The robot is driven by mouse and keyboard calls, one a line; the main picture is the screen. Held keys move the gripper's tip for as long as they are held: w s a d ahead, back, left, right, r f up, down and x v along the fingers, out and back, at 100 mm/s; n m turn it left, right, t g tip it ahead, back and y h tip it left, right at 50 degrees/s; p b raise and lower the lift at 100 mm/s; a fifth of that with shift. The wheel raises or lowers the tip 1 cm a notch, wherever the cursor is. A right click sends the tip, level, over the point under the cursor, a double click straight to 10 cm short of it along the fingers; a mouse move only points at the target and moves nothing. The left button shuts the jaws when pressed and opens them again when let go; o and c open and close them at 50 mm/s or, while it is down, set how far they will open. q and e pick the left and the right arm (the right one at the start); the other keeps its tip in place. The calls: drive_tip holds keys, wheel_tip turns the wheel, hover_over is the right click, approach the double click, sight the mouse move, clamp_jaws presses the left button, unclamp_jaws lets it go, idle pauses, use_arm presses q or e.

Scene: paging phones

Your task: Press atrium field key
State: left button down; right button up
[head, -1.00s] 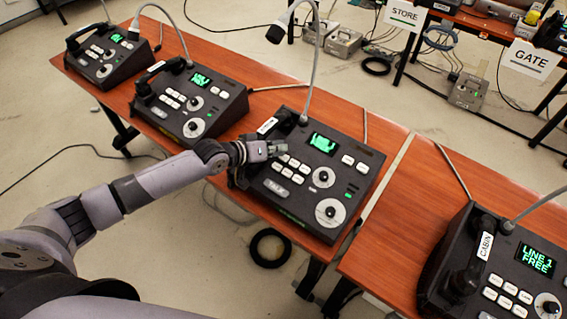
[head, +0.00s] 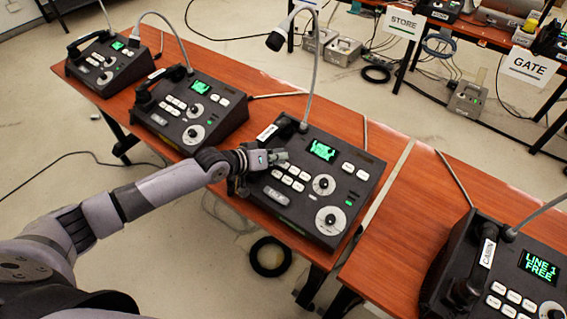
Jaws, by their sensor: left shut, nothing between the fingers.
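Several dark paging phones with green screens stand in a row on the brown tables. My left gripper (head: 276,157) is shut and empty, over the upper left keys of the third paging phone (head: 318,183). I cannot tell whether its fingertips touch a key. That phone has a lit screen (head: 322,150), white keys (head: 287,180), two round dials and a handset (head: 283,128) on its left. The handset's label is too small to read. The key lettering is not legible, so I cannot tell which key is the atrium field key. My right gripper is not in view.
A phone labelled CABIN (head: 505,275) stands at the lower right, its screen showing LINE 1 FREE. Two more phones (head: 190,108) (head: 105,62) stand to the left. Thin gooseneck microphones (head: 316,70) rise above the phones. STORE (head: 403,24) and GATE (head: 530,66) signs hang at the back.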

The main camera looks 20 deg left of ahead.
sight(276, 170)
use_arm(q)
drive_tip(key=shift+f, duration=0.1)
idle(0.4)
drive_tip(key=shift+w+f+b, duration=0.1)
drive_tip(key=shift+f+b, duration=0.2)
drive_tip(key=shift+b, duration=0.1)
idle(0.3)
drive_tip(key=shift+r+p, duration=0.4)
drive_tip(key=shift+p, duration=0.15)
wheel_tip(276, 170, up, 6)
drive_tip(key=s+p, duration=0.1)
drive_tip(key=p, duration=0.5)
drive_tip(key=shift+s+a, duration=0.25)
drive_tip(key=shift+s, duration=0.1)
